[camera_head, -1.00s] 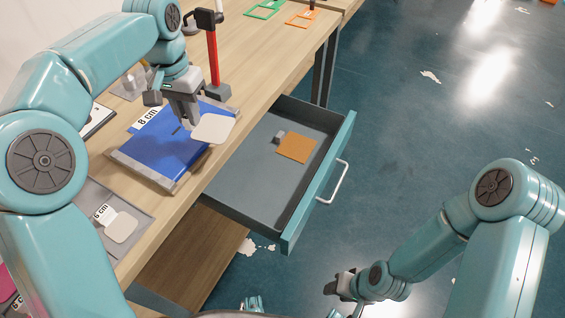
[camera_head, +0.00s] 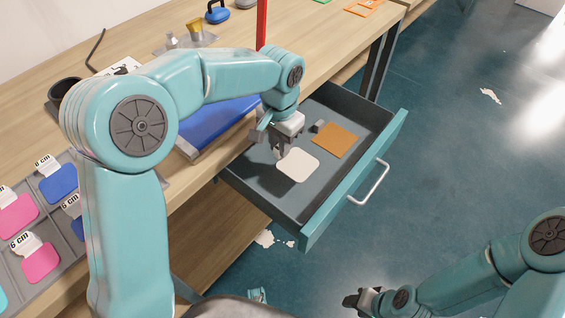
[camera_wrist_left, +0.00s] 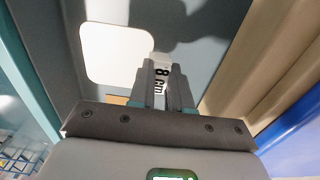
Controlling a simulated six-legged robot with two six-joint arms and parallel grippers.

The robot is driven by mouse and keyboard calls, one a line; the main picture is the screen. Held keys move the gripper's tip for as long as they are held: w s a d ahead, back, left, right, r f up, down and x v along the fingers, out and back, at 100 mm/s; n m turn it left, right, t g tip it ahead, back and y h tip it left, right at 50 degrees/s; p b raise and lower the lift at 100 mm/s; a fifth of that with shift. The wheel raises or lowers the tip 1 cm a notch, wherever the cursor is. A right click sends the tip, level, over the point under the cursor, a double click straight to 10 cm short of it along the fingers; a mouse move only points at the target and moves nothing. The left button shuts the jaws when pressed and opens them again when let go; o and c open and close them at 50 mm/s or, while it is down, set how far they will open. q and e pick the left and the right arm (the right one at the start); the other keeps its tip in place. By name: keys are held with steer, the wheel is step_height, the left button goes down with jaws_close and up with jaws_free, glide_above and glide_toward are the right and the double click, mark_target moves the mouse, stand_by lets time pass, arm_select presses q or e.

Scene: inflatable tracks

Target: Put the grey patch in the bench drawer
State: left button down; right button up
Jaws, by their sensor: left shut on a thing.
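The grey patch (camera_head: 298,165), a pale, nearly white rounded square, shows below my left gripper (camera_head: 281,150) in the head view. My left gripper is shut on its "8 cm" tag. In the wrist view the patch (camera_wrist_left: 118,52) lies beyond the fingers (camera_wrist_left: 166,78), which hold the tag between them. The bench drawer (camera_head: 355,180) is pulled open, and the patch is over its inside. A shadow falls on the drawer floor beside the patch; its exact height is hard to tell. My right gripper (camera_head: 362,299) is at the bottom, apart from the drawer, its jaws unclear.
A blue patch or pad (camera_head: 222,122) sits on the bench top, partly behind my left arm. Pink and blue tagged patches (camera_head: 40,260) lie in a tray at left. A red post stands behind.

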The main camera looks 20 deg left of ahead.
mark_target(281, 160)
arm_select(q)
step_height(281, 160, down, 7)
steer(key=shift+r+b, duration=0.1)
steer(key=shift+b, duration=0.45)
steer(key=shift+d, duration=0.1)
steer(key=c, duration=1.1)
jaws_free()
steer(key=shift+r, duration=0.2)
step_height(281, 160, up, 12)
steer(key=shift+f+p, duration=0.15)
steer(key=shift+p, duration=1.05)
